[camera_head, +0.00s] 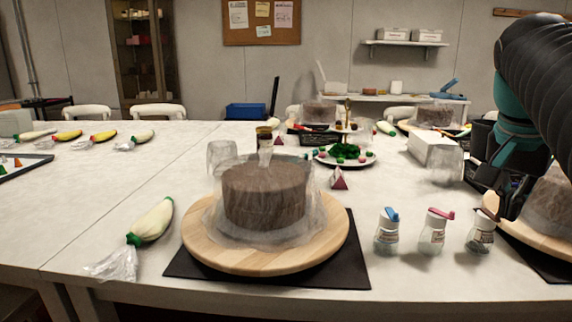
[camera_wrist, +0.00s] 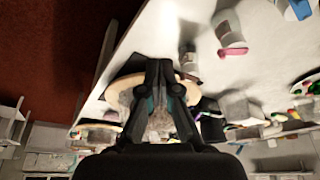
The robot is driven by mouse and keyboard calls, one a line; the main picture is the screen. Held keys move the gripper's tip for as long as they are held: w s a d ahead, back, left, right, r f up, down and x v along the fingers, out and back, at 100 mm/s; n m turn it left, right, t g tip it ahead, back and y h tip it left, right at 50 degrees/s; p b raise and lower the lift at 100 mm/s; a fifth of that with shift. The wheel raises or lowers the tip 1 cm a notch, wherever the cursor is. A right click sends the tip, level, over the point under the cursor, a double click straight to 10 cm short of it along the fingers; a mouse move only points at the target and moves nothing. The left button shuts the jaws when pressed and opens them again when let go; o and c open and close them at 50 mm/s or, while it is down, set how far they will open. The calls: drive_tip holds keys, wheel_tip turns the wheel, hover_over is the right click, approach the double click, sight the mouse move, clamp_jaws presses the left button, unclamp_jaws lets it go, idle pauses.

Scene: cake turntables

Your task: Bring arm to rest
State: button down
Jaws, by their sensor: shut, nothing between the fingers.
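My arm is folded in at the right side of the head view, dark with a teal part. My gripper (camera_head: 508,208) hangs there, in front of the right-hand cake (camera_head: 552,208) and its wooden turntable (camera_head: 549,240). I cannot tell whether it touches them. In the wrist view my gripper (camera_wrist: 159,66) is shut, its two dark fingers together with nothing between them. Part of a turntable and a wrapped cake shows behind the fingers there.
A wrapped brown cake (camera_head: 265,194) stands on a wooden turntable (camera_head: 200,240) over a black mat (camera_head: 358,272). Shakers with blue (camera_head: 387,238), pink (camera_head: 433,240) and dark lids (camera_head: 481,235) stand left of my gripper. A piping bag (camera_head: 152,222) lies left on the white table (camera_head: 90,225).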

drive_tip(key=s+a+f+n+t+y, duration=0.1)
drive_tip(key=s+a+f+n, duration=0.2)
drive_tip(key=a+f+n, duration=0.3)
drive_tip(key=s+a+f+n+t+y, duration=0.2)
drive_tip(key=a+f+n, duration=0.3)
drive_tip(key=a+f, duration=0.8)
wheel_tip(320, 180, down, 4)
drive_tip(key=shift+s+a+n, duration=0.3)
drive_tip(key=shift+s+n, duration=0.1)
drive_tip(key=shift+s, duration=0.15)
